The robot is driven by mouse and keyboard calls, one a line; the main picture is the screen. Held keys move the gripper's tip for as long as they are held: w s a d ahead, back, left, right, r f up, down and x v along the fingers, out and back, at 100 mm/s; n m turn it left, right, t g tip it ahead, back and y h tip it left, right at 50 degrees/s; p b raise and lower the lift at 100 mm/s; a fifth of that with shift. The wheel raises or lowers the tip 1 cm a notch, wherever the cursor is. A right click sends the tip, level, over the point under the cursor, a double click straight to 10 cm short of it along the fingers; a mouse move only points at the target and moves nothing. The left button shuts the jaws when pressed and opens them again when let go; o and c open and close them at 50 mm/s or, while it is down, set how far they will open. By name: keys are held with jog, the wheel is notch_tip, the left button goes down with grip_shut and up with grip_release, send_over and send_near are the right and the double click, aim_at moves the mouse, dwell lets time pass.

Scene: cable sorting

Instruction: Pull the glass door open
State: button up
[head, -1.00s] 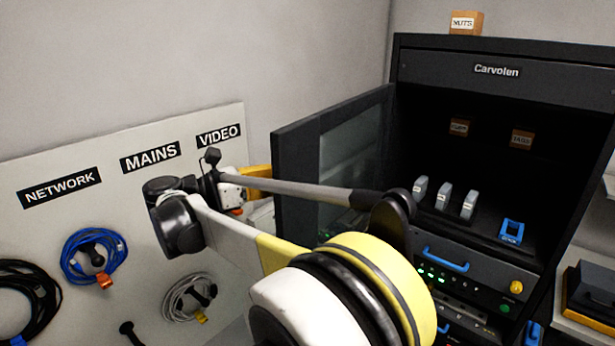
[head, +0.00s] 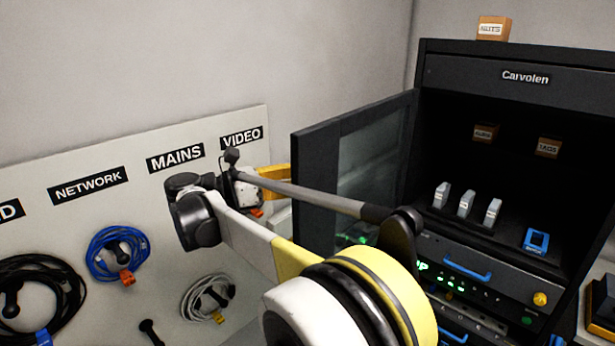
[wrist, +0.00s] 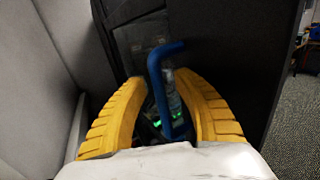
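The glass door (head: 372,165) has a dark frame and stands swung open to the left of the black Carvolen cabinet (head: 480,70) in the head view. In the wrist view a blue handle (wrist: 160,92) on a dark panel stands between the two yellow fingers of my gripper (wrist: 164,85). The fingers are apart, with visible gaps around the handle. In the head view my gripper (head: 276,182) is at the door's outer left edge, partly hidden by my arm. The handle is hidden there.
A white board (head: 90,220) with NETWORK, MAINS and VIDEO labels and hung cable coils stands left of the door. Inside the cabinet are small boxes, grey blocks (head: 466,204) and a blue-handled unit (head: 470,270). A NUTS box (head: 492,28) sits on top.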

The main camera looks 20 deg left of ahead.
jog(key=v, duration=1.2)
jog(key=shift+w, duration=0.1)
